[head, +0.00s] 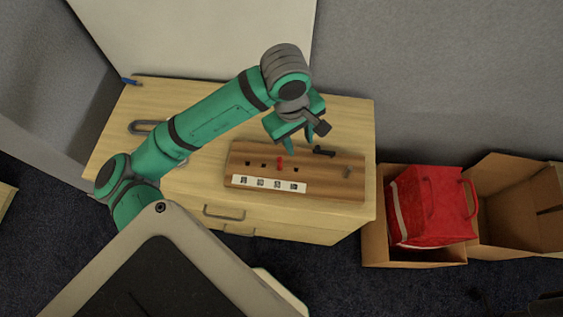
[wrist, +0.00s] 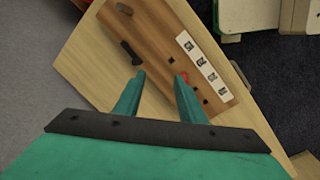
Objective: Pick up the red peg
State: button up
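The red peg (head: 280,162) stands in the wooden board (head: 327,185) on the dresser top, in a row with several dark square holes. In the wrist view the red peg (wrist: 184,77) shows just beyond the tip of the right finger, partly hidden by it. My gripper (head: 300,146) is open and empty, above the back edge of the board, a little behind and right of the peg. The exact height gap cannot be told.
A white strip with printed squares (head: 269,184) runs along the board's front. A black piece (head: 323,151) lies at the board's back edge. A grey loop (head: 147,127) lies on the dresser's left. Cardboard boxes (head: 415,256), one holding a red bag (head: 428,205), stand to the right.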

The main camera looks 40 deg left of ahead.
jog(key=n+g+y, duration=0.1)
jog(key=g, duration=0.1)
send_over(280, 158)
jog(key=s, duration=0.1)
jog(key=shift+a+f, duration=0.15)
jog(key=shift+f, duration=0.1)
notch_tip(280, 158, down, 4)
jog(key=shift+f, duration=0.2)
jog(key=shift+w+f, duration=0.15)
jog(key=shift+f, duration=0.85)
jog(key=shift+w+f, duration=0.2)
jog(key=shift+f, duration=0.75)
jog(key=shift+w+f, duration=0.15)
jog(key=shift+f, duration=0.85)
jog(key=shift+d, duration=0.2)
grip_shut()
